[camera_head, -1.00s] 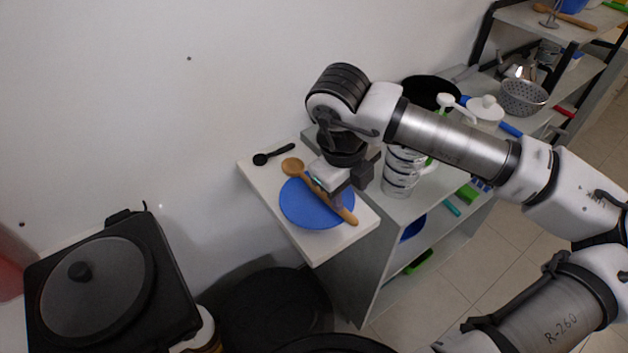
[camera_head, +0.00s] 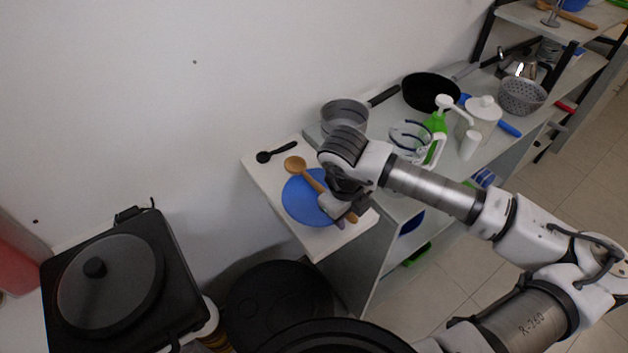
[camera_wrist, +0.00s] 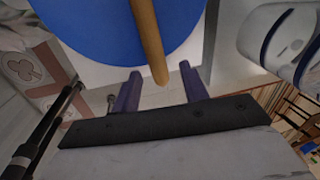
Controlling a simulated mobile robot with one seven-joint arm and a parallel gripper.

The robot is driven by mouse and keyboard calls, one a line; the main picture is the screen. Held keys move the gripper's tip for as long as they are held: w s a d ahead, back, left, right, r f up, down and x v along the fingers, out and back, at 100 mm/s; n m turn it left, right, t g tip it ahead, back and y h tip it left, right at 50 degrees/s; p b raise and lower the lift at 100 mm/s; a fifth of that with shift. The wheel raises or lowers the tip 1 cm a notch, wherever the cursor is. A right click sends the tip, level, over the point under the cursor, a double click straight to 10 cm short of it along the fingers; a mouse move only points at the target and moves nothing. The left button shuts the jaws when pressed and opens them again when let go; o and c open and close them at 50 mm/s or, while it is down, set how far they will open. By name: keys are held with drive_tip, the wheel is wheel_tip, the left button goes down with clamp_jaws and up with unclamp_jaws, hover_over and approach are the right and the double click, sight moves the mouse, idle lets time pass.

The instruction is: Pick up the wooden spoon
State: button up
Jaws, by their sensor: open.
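The wooden spoon (camera_head: 297,166) lies across a round blue plate (camera_head: 303,203) on the white shelf end, its bowl toward the wall and its handle running toward the shelf's front right. My gripper (camera_head: 341,219) is low over the handle end and hides part of it. In the wrist view the handle (camera_wrist: 148,40) comes down from the top, and its tip lies between the two open fingers of my gripper (camera_wrist: 160,88). There is space on both sides of the handle. The spoon's bowl is outside the wrist view.
A small black spoon (camera_head: 275,152) lies beside the wooden spoon near the wall. A grey saucepan (camera_head: 345,117), a glass bowl (camera_head: 410,138) and a green spray bottle (camera_head: 436,122) stand on the counter behind my arm. A black lidded cooker (camera_head: 120,285) is at the left.

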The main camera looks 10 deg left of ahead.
clamp_jaws()
